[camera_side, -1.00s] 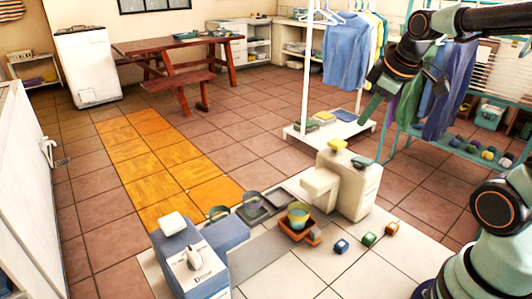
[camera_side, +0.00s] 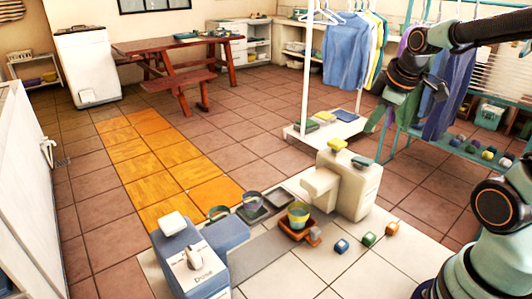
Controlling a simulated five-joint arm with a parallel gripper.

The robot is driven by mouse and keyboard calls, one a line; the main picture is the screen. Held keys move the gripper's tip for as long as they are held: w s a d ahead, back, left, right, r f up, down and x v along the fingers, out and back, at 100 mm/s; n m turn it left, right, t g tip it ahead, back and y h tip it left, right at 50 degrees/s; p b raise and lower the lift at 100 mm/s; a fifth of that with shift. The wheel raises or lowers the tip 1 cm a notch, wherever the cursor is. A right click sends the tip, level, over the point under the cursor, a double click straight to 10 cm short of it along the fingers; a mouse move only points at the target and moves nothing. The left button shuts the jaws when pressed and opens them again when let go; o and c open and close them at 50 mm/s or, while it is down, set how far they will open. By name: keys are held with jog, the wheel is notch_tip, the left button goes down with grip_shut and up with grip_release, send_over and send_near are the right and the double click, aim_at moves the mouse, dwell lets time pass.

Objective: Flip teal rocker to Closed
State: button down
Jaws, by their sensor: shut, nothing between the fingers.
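The teal rocker (camera_side: 363,162) sits on the top right of a cream block-shaped unit (camera_side: 356,196). The teal rocker's exact tilt and any labels are too small to read. My gripper (camera_side: 377,124) points down, shut and empty, above and a little right of the cream unit. It looks apart from the teal rocker.
A terracotta tray (camera_side: 291,233) holds a pot (camera_side: 298,214). Hanging clothes (camera_side: 345,52) are behind.

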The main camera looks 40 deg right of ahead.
aim_at(368, 161)
jog(key=shift+s+f, duration=0.2)
jog(key=shift+f, duration=0.75)
jog(key=shift+s+f, duration=0.2)
jog(key=shift+f, duration=0.7)
jog(key=shift+s+f, duration=0.2)
jog(key=shift+f, duration=0.75)
jog(key=shift+f, duration=0.1)
jog(key=shift+s+d+f, duration=0.1)
jog(key=shift+f, duration=0.2)
jog(key=shift+s+f, duration=0.1)
jog(key=shift+f, duration=0.3)
dwell(0.4)
jog(key=shift+r, duration=0.1)
dwell(0.3)
jog(key=shift+w+r, duration=0.2)
jog(key=shift+r, duration=0.55)
jog(key=shift+w+r, duration=0.2)
jog(key=shift+r, duration=0.6)
jog(key=shift+w+r, duration=0.15)
jog(key=shift+r, duration=0.7)
jog(key=shift+w+r, duration=0.2)
jog(key=shift+r, duration=0.6)
